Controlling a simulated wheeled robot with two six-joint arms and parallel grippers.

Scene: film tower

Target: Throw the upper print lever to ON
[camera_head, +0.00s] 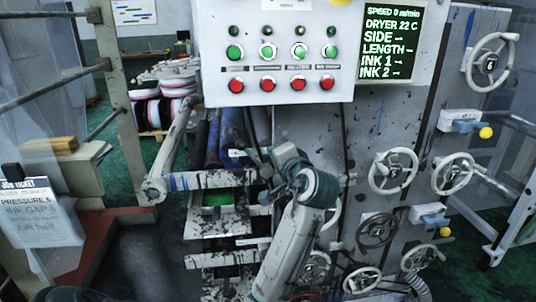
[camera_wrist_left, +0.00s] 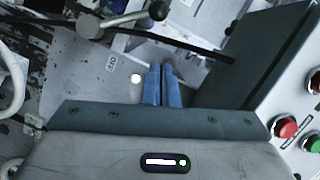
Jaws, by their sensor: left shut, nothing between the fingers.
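In the left wrist view, a grey lever (camera_wrist_left: 122,22) with a dark round knob (camera_wrist_left: 158,10) stands off the machine wall. A small tag (camera_wrist_left: 111,62) below it seems to read ON, turned sideways. My left gripper (camera_wrist_left: 161,72) is shut and empty, its blue fingers together, apart from the knob. In the head view my left arm rises at the centre, below the button panel. At the right are an upper lever with a yellow knob (camera_head: 486,132) and a lower one with a yellow knob (camera_head: 445,232). I cannot tell which lever the wrist view shows. My right gripper is not in view.
The button panel (camera_head: 285,55) hangs above my arm; its underside is close to the fingers in the wrist view. A black cable (camera_wrist_left: 190,48) crosses beyond the fingertips. Handwheels (camera_head: 393,171) crowd the wall at right. A dark screen (camera_head: 391,42) shows speed 0.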

